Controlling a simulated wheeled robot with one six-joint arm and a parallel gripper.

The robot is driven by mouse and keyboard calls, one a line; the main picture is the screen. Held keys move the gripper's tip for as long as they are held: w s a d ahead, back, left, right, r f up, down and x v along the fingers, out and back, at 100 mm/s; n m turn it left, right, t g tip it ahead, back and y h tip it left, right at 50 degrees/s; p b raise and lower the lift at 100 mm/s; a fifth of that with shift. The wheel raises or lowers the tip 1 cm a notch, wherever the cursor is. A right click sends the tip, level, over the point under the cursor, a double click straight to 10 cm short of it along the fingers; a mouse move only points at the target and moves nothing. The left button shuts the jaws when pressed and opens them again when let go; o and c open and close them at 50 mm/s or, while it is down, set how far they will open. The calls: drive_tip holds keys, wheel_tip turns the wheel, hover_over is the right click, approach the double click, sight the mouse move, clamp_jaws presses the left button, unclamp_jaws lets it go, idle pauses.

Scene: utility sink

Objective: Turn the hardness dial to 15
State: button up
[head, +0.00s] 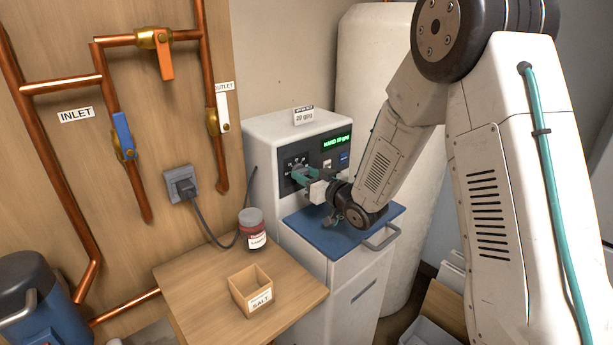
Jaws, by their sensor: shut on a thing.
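The white water softener (277,127) stands against the wall, with a dark dial panel (290,160) on its front. My gripper (298,176) reaches in from the right and is shut on the hardness dial at this panel. The fingers hide the dial, so its pointer cannot be read. Small white marks show on the panel above the fingers. A green lit display (337,141) to the right reads "HARD" and a gpg number too small to read surely. A small card (303,116) on top also carries a gpg figure.
The blue lid (330,238) lies just below my gripper. A wooden table (190,275) at the front left holds a lidded jar (252,230) and a wooden salt box (250,290). Copper pipes with valves and a plugged socket (181,184) are on the left wall. A tall pale tank (365,60) stands behind.

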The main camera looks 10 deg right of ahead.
drive_tip(key=m, duration=0.4)
drive_tip(key=shift+m, duration=2)
drive_tip(key=o, duration=1)
drive_tip(key=v, duration=0.7)
drive_tip(key=shift+s+d, duration=0.1)
drive_tip(key=shift+s, duration=0.3)
